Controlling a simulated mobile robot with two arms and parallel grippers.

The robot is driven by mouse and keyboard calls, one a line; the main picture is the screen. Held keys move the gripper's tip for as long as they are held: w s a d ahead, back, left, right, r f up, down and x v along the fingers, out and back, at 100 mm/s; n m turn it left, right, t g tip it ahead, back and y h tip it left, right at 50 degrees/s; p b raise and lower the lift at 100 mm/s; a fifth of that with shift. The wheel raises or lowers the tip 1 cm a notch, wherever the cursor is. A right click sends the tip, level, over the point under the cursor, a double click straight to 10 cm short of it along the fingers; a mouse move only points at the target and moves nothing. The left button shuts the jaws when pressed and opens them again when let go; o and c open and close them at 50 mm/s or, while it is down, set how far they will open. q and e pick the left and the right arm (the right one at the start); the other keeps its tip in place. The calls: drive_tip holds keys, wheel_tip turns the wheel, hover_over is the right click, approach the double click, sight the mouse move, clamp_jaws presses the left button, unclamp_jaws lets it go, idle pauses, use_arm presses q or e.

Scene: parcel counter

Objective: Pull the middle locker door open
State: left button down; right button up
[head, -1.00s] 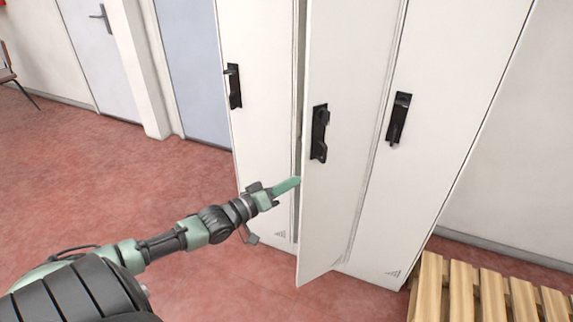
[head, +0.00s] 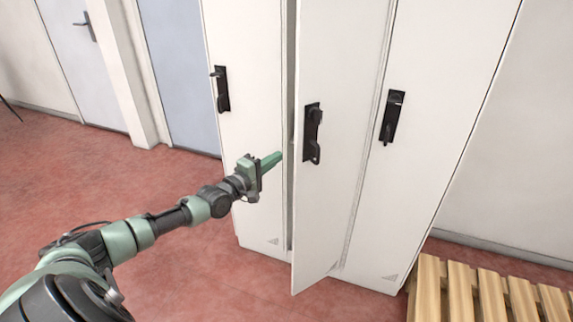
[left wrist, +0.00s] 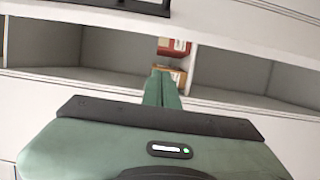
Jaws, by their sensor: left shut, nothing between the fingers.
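The middle locker door (head: 338,150) is white and stands ajar, its left edge swung out from the locker front, with a narrow dark gap beside it. Its black handle (head: 312,133) is near that free edge. My left gripper (head: 272,160) is shut and empty, its green fingertips just left of the door's free edge and lower than the handle. In the left wrist view the closed green fingers (left wrist: 162,88) point toward grey, shelf-like compartments with a red box (left wrist: 174,46) and an orange one beyond. My right gripper is not in view.
The left locker door (head: 245,120) and the right locker door (head: 425,140) look closed, each with a black handle. A slatted wooden bench (head: 485,290) stands at the lower right. The red floor (head: 190,265) in front of the lockers is clear.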

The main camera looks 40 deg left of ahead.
use_arm(q)
drive_tip(key=d+p, duration=0.1)
drive_tip(key=d, duration=0.1)
drive_tip(key=d+p, duration=0.2)
drive_tip(key=shift+w, duration=0.4)
